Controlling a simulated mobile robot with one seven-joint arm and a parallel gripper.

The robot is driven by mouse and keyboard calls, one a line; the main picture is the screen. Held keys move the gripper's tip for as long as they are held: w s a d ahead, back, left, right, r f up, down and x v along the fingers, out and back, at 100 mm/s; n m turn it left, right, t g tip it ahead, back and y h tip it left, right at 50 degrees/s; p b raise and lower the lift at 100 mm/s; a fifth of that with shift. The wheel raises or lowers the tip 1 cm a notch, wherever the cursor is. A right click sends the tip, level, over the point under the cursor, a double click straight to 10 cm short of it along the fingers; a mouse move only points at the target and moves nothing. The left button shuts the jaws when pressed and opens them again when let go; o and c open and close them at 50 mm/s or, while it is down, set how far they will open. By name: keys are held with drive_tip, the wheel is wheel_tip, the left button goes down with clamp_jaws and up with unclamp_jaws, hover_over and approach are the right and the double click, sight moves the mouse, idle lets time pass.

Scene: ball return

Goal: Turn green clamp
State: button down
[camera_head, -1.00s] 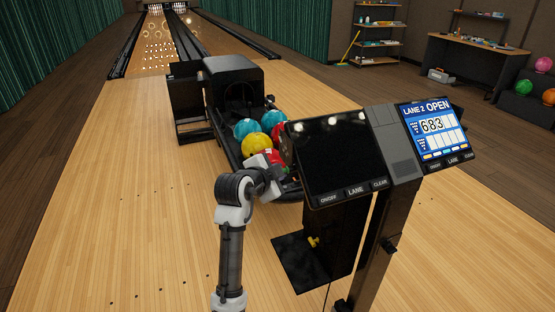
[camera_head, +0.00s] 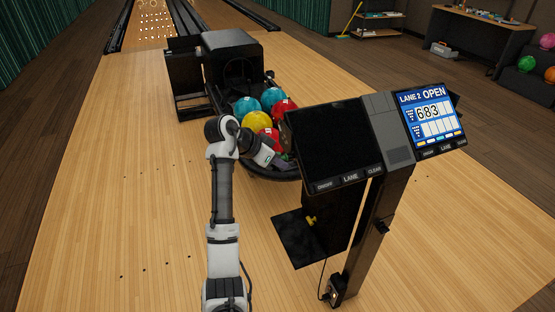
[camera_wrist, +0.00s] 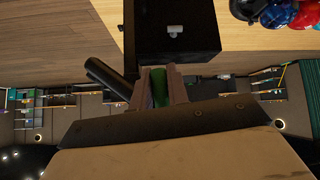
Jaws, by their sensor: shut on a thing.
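The green clamp (camera_wrist: 159,88) shows in the wrist view as a green piece between the two fingers of my gripper (camera_wrist: 160,75). The fingers touch it on both sides and are shut on it. A black rod lies just left of the fingers, and a dark box-shaped part is beyond them. In the head view my gripper (camera_head: 279,160) is at the left edge of the black console screen (camera_head: 333,146), by the front end of the ball return (camera_head: 233,108). The clamp is hidden from the head view.
Teal, yellow and red balls (camera_head: 257,121) lie in the return's rack, close to my wrist. The console stands on a dark post (camera_head: 366,240) at the right, with a lit score display (camera_head: 433,120). The wooden floor left of my arm is clear.

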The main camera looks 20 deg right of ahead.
drive_tip(key=shift+n+g, duration=0.4)
drive_tip(key=shift+g, duration=0.3)
drive_tip(key=c, duration=1.4)
unclamp_jaws()
drive_tip(key=shift+o, duration=0.2)
drive_tip(key=b+v, duration=0.2)
drive_tip(key=v, duration=1.2)
drive_tip(key=shift+b, duration=0.3)
drive_tip(key=shift+w+f, duration=0.1)
